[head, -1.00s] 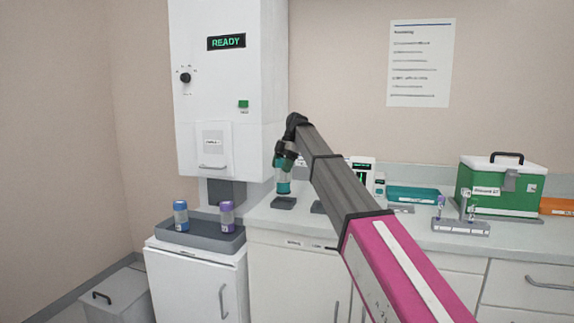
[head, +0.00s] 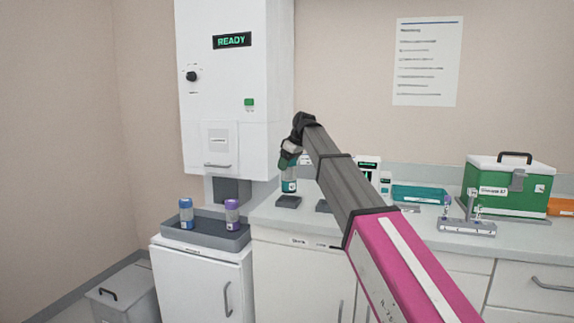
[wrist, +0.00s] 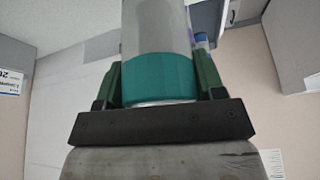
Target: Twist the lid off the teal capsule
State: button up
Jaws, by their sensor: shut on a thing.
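The teal capsule (head: 289,185) stands upright at or just above a small dark block (head: 288,202) at the counter's left end. Its lower part is teal with a pale mark, and I cannot tell if its foot sits in the block. My gripper (head: 287,162) comes down on it from above and is shut on its top end. In the wrist view, a teal band, the lid (wrist: 158,78), lies between the two green fingers, with the clear grey body (wrist: 157,27) beyond it. The lid is mostly hidden in the head view.
A grey tray (head: 210,238) with blue-topped (head: 186,213) and purple-topped (head: 232,214) capsules stands at the left. A white cabinet reading READY (head: 232,40) hangs beside my gripper. A green case (head: 505,194) and small rack (head: 467,227) stand at the right.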

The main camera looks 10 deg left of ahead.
aim_at(288, 175)
jog(key=m, duration=0.2)
jog(key=m+t, duration=0.1)
jog(key=m, duration=0.1)
jog(key=shift+m+t+h, duration=0.3)
jog(key=shift+h, duration=0.1)
jog(key=m, duration=0.1)
jog(key=m+t+h, duration=0.1)
jog(key=m, duration=0.2)
jog(key=shift+w+d+m, duration=0.1)
jog(key=shift+w+m, duration=0.15)
jog(key=shift+m, duration=0.05)
jog(key=shift+f, duration=1.1)
jog(key=shift+f, duration=1.4)
